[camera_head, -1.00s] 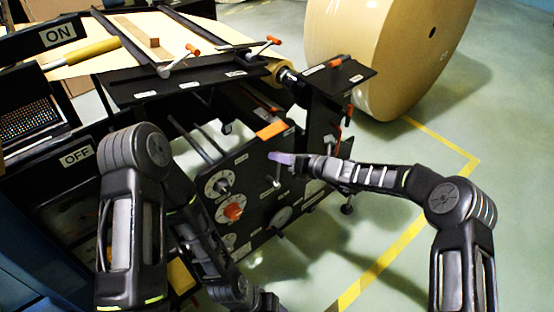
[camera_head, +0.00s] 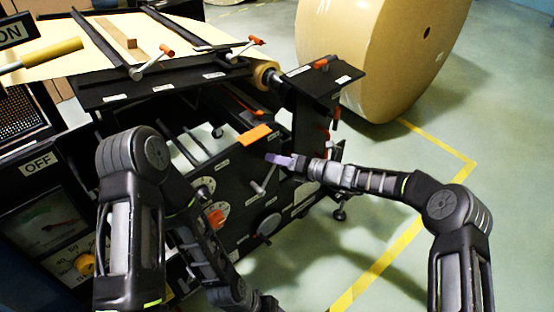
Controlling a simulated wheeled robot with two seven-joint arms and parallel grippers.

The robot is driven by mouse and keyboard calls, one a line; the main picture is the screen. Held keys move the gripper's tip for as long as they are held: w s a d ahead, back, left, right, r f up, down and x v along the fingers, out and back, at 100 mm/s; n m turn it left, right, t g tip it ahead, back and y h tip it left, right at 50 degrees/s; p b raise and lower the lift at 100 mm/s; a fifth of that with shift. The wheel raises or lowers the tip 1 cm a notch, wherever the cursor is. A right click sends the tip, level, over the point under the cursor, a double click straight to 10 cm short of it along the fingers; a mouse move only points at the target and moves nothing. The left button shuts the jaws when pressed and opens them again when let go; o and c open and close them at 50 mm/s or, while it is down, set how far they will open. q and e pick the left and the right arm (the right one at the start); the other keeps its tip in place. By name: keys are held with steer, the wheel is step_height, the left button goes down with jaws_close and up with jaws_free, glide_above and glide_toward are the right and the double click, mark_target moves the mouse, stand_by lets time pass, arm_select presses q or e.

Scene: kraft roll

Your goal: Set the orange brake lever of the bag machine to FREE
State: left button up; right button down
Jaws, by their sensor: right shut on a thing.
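The bag machine's dark side panel (camera_head: 236,178) faces me in the middle of the view. A grey metal lever (camera_head: 262,181) stands out from it, leaning up to the right. My right gripper (camera_head: 279,160), with purple fingertips, is shut on the upper end of this lever, which I take for the brake lever. The fingers cover its grip, so no orange shows on it. A wide orange piece (camera_head: 254,134) sits just above and left of the fingers. The FREE label cannot be read. My left arm is at lower left; its gripper is not visible.
Round dials and an orange-red knob (camera_head: 216,217) lie on the panel left of the lever. A big kraft roll (camera_head: 375,60) stands behind at the right. Orange-tipped clamp levers (camera_head: 247,45) are on the machine's top. The floor at right is clear, with yellow tape (camera_head: 385,268).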

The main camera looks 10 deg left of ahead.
steer(key=shift+s+d+f, duration=0.15)
steer(key=shift+s+f, duration=0.05)
steer(key=shift+f, duration=0.45)
steer(key=c, duration=1.6)
jaws_free()
steer(key=shift+w, duration=0.1)
steer(key=o, duration=0.4)
steer(key=shift+w+r, duration=0.15)
steer(key=shift+r, duration=0.15)
steer(key=shift+o, duration=0.2)
steer(key=shift+r, duration=0.1)
steer(key=v, duration=0.7)
steer(key=shift+d, duration=0.35)
